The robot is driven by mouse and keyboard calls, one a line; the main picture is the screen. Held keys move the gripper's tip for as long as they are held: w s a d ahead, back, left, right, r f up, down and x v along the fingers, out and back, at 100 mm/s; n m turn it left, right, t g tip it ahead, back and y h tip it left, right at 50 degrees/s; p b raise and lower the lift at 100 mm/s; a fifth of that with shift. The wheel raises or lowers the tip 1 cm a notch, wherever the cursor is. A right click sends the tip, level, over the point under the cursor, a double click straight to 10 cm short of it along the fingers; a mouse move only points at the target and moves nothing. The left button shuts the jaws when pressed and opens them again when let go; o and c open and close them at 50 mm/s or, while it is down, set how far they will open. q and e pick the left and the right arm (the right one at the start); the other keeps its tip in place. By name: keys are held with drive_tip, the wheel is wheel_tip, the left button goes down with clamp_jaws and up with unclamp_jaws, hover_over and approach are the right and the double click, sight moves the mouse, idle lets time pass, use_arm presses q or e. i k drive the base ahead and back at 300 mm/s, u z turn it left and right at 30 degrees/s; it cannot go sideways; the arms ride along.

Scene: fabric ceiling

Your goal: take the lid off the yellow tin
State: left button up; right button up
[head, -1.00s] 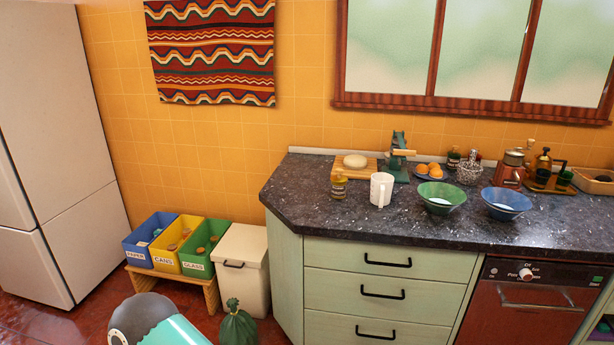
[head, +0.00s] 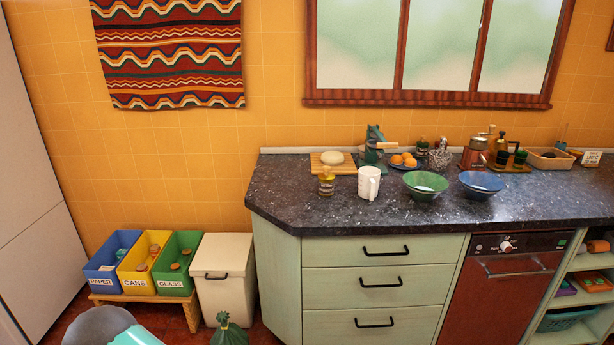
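A small yellowish jar or tin (head: 326,182) stands upright on the dark speckled counter (head: 290,205), near its left end and just left of a white mug. It is small in the head view, and I cannot tell for sure whether it is the yellow tin or how its lid sits. A grey and teal rounded part of my own arm shows at the bottom left edge. Neither of my grippers is in view.
Close to the jar are a white mug (head: 368,184), a wooden board (head: 322,164) with a pale round item, and a green bowl (head: 425,185). A blue bowl (head: 481,184) stands farther right. The counter's front left is clear. Bins (head: 178,262) stand on the left.

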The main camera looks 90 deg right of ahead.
sight(325, 175)
drive_tip(key=u, duration=1.75)
drive_tip(key=i, duration=0.1)
drive_tip(key=z, duration=2.9)
drive_tip(key=i, duration=0.25)
drive_tip(key=z, duration=2.1)
drive_tip(key=k, duration=0.55)
drive_tip(key=z, duration=0.35)
drive_tip(key=i, duration=1.9)
drive_tip(key=u, duration=0.35)
